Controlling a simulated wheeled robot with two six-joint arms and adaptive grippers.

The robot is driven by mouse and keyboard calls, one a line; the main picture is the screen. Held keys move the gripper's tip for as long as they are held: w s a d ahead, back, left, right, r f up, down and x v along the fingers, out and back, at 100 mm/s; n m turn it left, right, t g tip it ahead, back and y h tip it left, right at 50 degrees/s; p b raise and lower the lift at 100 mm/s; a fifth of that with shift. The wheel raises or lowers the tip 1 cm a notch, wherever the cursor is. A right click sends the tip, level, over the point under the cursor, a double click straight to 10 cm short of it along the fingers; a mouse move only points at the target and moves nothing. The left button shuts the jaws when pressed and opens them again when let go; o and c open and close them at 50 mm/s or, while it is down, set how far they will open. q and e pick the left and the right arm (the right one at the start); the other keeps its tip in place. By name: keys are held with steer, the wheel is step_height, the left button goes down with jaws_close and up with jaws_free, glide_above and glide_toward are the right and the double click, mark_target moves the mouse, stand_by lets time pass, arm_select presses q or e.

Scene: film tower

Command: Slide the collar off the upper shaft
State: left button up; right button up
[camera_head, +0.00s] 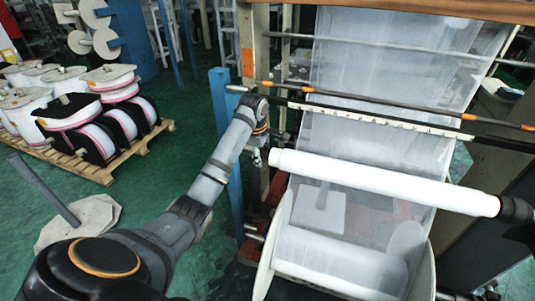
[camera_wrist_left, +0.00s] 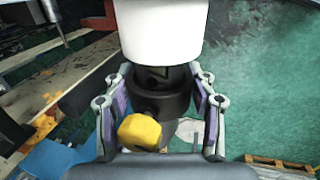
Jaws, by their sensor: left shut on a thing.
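My left gripper (camera_wrist_left: 160,92) is shut on a black collar (camera_wrist_left: 165,103) with a yellow knob (camera_wrist_left: 139,132); its purple-padded fingers lie on either side. A short dark stub of the upper shaft (camera_wrist_left: 152,75) shows between the collar and the white roll (camera_wrist_left: 160,30). How far the collar still sits around the shaft cannot be told. In the head view the white roll (camera_head: 385,182) lies across the machine, and my left gripper (camera_head: 259,157) is at its left end. The collar is not distinguishable there. My right gripper is not recognisable in view.
A black bar with orange bands (camera_head: 400,107) crosses above the roll. A blue post (camera_head: 224,135) stands close to my left arm. A lower film roll (camera_head: 340,260) sits beneath. A pallet of reels (camera_head: 100,165) is at the left; green floor lies between.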

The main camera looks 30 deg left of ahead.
arm_select(q)
steer(key=s+a+p, duration=0.3)
steer(key=a+p, duration=0.1)
steer(key=a, duration=0.9)
steer(key=shift+s+a, duration=0.15)
steer(key=shift+a, duration=0.2)
steer(key=shift+r, duration=0.1)
steer(key=shift+s+a+p, duration=0.15)
steer(key=shift+a+p, duration=0.25)
steer(key=shift+p, duration=0.25)
